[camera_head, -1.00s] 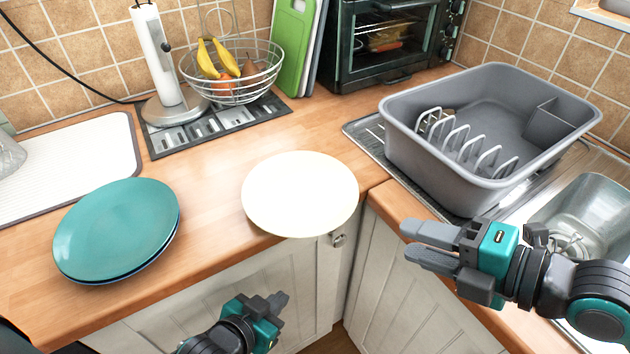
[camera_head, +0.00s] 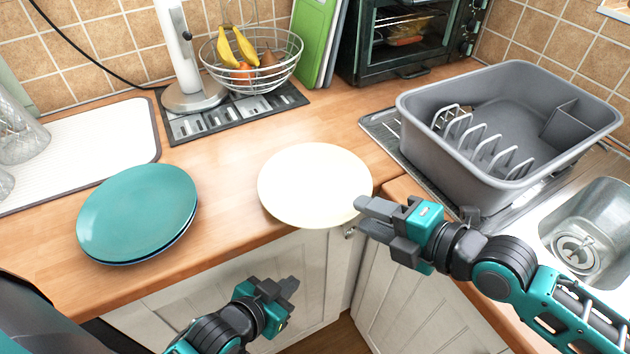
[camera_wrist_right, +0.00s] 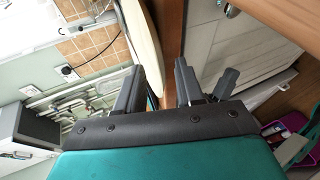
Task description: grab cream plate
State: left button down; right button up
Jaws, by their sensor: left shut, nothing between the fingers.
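The cream plate (camera_head: 314,185) lies flat on the wooden counter at its front edge, near the corner. Its pale rim (camera_wrist_right: 142,38) shows edge-on in the right wrist view, ahead of the fingers. My right gripper (camera_head: 361,214) is open and empty, with its fingertips at the plate's right rim. In the right wrist view the two fingers (camera_wrist_right: 159,72) stand apart; I cannot tell if they touch the plate. My left gripper (camera_head: 291,285) is shut and empty, low in front of the cabinet doors, below the plate.
Teal plates (camera_head: 138,212) are stacked on the left of the counter (camera_head: 228,215). A wire fruit basket (camera_head: 252,75) stands behind. A grey dish tub (camera_head: 505,130) sits on the right by the sink (camera_head: 590,225). Bare counter surrounds the cream plate behind and left.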

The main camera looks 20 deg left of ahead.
jog(key=shift+x, duration=1.2)
jog(key=shift+c, duration=0.3)
grip_shut()
jog(key=shift+r, duration=0.1)
